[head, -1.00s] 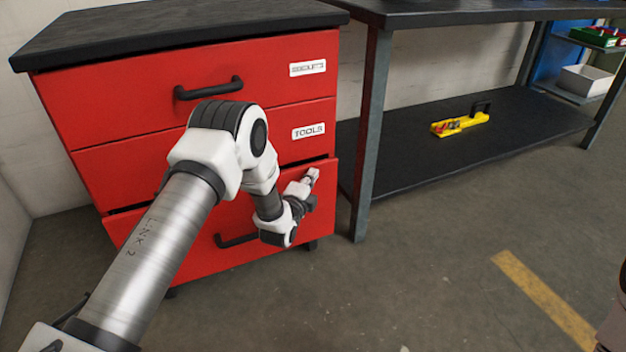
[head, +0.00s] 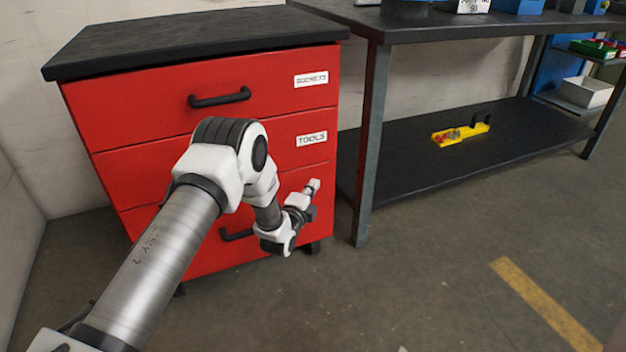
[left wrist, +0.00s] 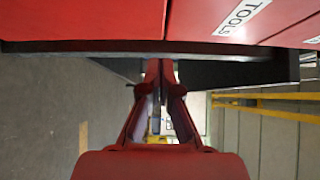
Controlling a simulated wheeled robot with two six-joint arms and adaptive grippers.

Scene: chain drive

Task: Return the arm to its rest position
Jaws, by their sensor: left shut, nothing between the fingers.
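My left arm reaches across the front of the red drawer cabinet (head: 130,120) in the head view. My left gripper (head: 314,186) is small there, in front of the lower right of the cabinet, and it holds nothing. In the left wrist view, its two fingers (left wrist: 160,68) meet at the tips, with the red drawer fronts (left wrist: 90,18) and the TOOLS label (left wrist: 242,14) beyond them. The drawers look shut or nearly so; my arm hides part of the lower ones. My right gripper is not in view.
A dark workbench stands right of the cabinet, its leg (head: 371,140) close to my gripper. A yellow tool holder (head: 460,134) lies on its lower shelf (head: 410,175). A white bin (head: 585,92) stands at far right. The floor (head: 430,270) in front is clear, with a yellow stripe (head: 545,305).

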